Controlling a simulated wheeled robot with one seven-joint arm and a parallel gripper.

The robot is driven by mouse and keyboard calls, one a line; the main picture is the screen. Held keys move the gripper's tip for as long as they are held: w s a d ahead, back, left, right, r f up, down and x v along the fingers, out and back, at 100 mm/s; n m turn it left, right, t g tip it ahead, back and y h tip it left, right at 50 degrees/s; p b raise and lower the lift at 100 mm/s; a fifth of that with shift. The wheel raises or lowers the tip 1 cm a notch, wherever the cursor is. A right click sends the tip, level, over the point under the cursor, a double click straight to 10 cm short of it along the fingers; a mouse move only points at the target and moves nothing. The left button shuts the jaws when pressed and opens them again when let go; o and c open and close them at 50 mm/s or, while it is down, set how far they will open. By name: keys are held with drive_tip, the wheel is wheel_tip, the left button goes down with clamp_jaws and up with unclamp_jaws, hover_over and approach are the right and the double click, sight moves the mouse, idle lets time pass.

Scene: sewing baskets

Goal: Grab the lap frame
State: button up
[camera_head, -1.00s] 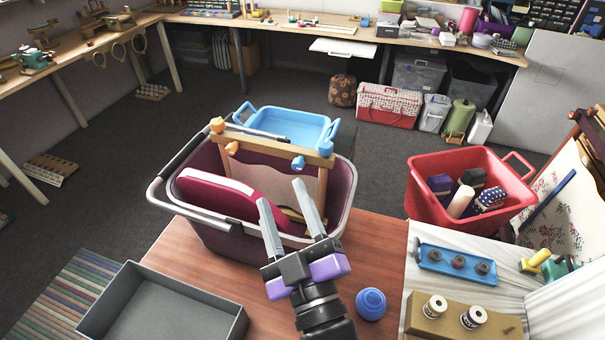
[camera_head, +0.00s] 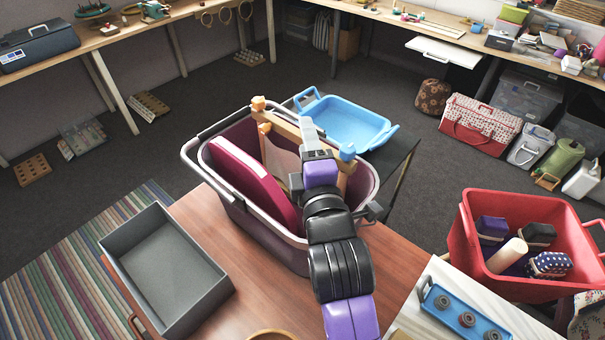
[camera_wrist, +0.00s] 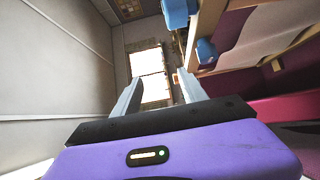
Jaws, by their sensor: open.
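The lap frame, a light wooden frame (camera_head: 283,124) with pale cloth and orange and blue corner knobs, stands tilted inside a maroon basket (camera_head: 271,240). My gripper (camera_head: 308,135) is over the basket, in front of the frame's right part and hiding some of it. In the wrist view my gripper (camera_wrist: 160,92) has its two grey fingers apart with nothing held between them. There the frame's wooden bar (camera_wrist: 206,30) and blue knobs (camera_wrist: 205,52) lie to the right of the right finger, outside the jaws. Whether a finger touches the frame cannot be told.
A magenta padded item (camera_head: 252,183) fills the basket's left side. A grey tray (camera_head: 165,268) stands at the left, a blue tub (camera_head: 345,122) behind. A red crate (camera_head: 473,240) with several items and a blue tray (camera_head: 440,304) are at the right.

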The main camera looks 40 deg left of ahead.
approach(300, 142)
drive_tip(key=x, duration=0.2)
drive_tip(key=shift+p+x, duration=0.5)
drive_tip(key=shift+x, duration=3.15)
clamp_jaws()
drive_tip(key=shift+f, duration=0.1)
